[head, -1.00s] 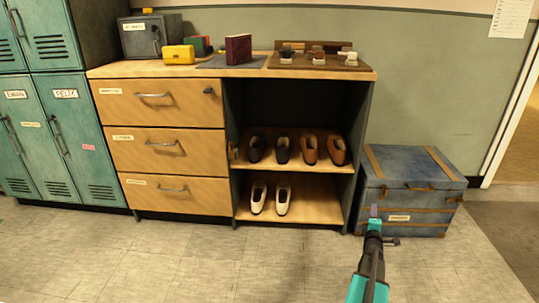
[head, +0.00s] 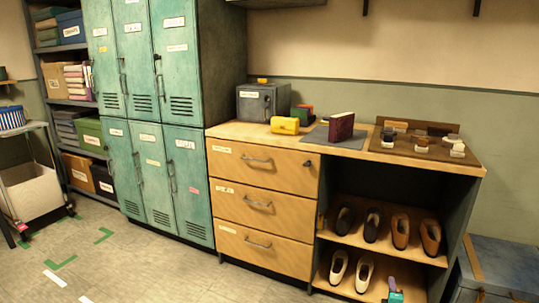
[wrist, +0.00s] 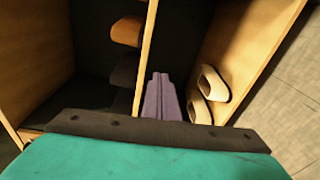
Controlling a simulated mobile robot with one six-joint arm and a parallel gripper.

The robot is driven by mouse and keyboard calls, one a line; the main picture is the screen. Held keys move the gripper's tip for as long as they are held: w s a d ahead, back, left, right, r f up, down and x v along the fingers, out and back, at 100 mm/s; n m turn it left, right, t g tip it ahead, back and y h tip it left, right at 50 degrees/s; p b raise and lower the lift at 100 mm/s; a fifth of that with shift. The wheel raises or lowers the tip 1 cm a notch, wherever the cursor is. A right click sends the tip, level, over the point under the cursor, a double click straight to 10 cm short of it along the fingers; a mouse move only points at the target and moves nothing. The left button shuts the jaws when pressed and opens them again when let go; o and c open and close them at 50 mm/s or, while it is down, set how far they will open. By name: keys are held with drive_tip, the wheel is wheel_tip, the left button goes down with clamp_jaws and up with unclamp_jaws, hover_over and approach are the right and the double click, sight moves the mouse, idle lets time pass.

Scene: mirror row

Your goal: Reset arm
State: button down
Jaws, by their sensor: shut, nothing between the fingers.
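My gripper shows at the bottom edge of the head view (head: 392,284), in front of the lower shelf of the shoe cabinet. Only its tip and a bit of teal show there; the rest of the arm is out of frame. In the wrist view its purple fingers (wrist: 161,97) are together with nothing between them. The cream shoes (wrist: 207,92) lie to the right of the fingers in that view; I cannot tell how close they are.
The cabinet's wooden top (head: 355,150) holds a yellow box (head: 285,125), a dark red book (head: 341,126) and a brush tray (head: 415,150). Dark and brown shoes (head: 400,233) stand on the upper shelf. A blue trunk (head: 505,262) is at right. Teal lockers (head: 150,175) and open floor lie left.

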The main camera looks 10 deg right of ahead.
drive_tip(key=w+a+f+g+y+p, duration=0.1)
drive_tip(key=a+g+y+p, duration=0.4)
drive_tip(key=a+p, duration=1.75)
drive_tip(key=s+a+f+m+g+y, duration=0.2)
drive_tip(key=s+a+g, duration=0.1)
drive_tip(key=s+a, duration=0.8)
drive_tip(key=s+a+f+m+g+y, duration=0.15)
drive_tip(key=s+a+g, duration=0.25)
drive_tip(key=s+a, duration=0.75)
drive_tip(key=s+a+r+m+g, duration=0.2)
drive_tip(key=s+m+g, duration=0.2)
drive_tip(key=s, duration=0.4)
drive_tip(key=s+a+r+m+g, duration=0.2)
drive_tip(key=s+m+g, duration=0.2)
drive_tip(key=s, duration=0.4)
drive_tip(key=shift+s+m+y, duration=0.3)
drive_tip(key=shift+m+y, duration=0.05)
drive_tip(key=shift+m, duration=0.1)
